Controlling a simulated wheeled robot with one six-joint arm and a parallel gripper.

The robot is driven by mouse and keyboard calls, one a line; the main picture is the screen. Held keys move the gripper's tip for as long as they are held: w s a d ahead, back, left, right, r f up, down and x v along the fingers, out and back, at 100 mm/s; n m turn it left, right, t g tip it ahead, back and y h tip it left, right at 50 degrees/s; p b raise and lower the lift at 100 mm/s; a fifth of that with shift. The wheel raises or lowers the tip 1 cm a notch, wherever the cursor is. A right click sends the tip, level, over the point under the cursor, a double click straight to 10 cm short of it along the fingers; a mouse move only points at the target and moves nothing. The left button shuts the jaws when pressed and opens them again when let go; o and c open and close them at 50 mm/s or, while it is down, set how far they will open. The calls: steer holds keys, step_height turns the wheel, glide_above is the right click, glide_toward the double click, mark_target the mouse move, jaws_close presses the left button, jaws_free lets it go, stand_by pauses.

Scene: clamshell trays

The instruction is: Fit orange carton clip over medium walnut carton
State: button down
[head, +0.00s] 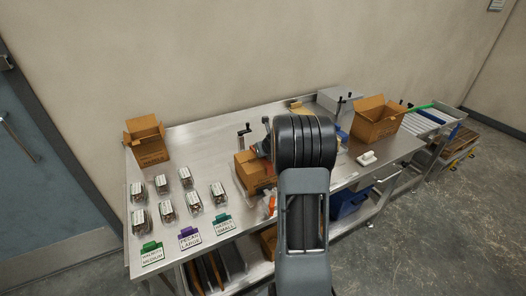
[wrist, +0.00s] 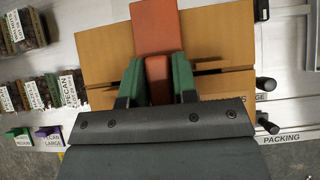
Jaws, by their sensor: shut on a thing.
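My gripper (wrist: 155,85), with green fingers, is shut on the orange clip (wrist: 155,28) in the wrist view. The clip's flat orange part lies in line with the middle of a brown carton (wrist: 102,48), over its flaps. I cannot tell whether the clip touches the carton. A dark gap shows between the flaps at the right. The carton (head: 250,172) also shows in the head view on the steel table, partly behind my arm, which hides my gripper there. No label on this carton is readable, so I cannot tell its size or kind.
Several clear nut packs (head: 167,208) stand on the table's left, behind green and purple label stands (head: 190,239). Open cartons stand at the back left (head: 147,143) and right (head: 377,121). Dark posts (wrist: 266,84) rise right of the carton. A white item (head: 367,158) lies right.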

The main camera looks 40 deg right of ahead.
steer(key=shift+f, duration=0.1)
steer(key=c, duration=0.8)
jaws_free()
steer(key=p+v, duration=0.1)
steer(key=v, duration=1.3)
